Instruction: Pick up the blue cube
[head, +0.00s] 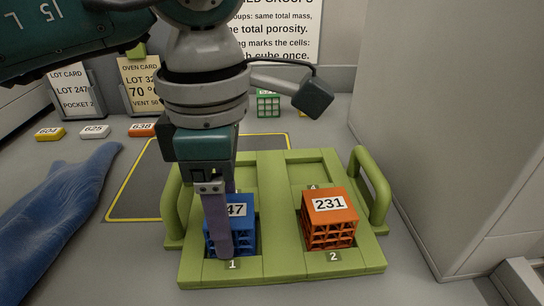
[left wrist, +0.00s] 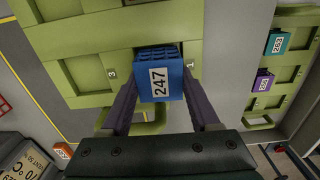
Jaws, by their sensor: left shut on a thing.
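The blue cube (head: 244,236), a lattice block with a white 247 label, sits in pocket 1 at the front left of the green tray (head: 283,265). My left gripper (head: 228,238) comes down from above and is shut on it, with the near finger hiding part of the cube and its label. In the left wrist view the blue cube (left wrist: 160,80) is between the two purple-grey fingers of my left gripper (left wrist: 159,90). I cannot tell whether the cube is lifted off the pocket floor. My right gripper is not in view.
An orange lattice cube (head: 329,218) labelled 231 sits in pocket 2, right beside. The tray has raised handles (head: 372,186) at its sides. A green cube (head: 268,104) stands behind. A blue cloth-like item (head: 62,205) lies left. A tall grey panel (head: 450,130) bounds the right.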

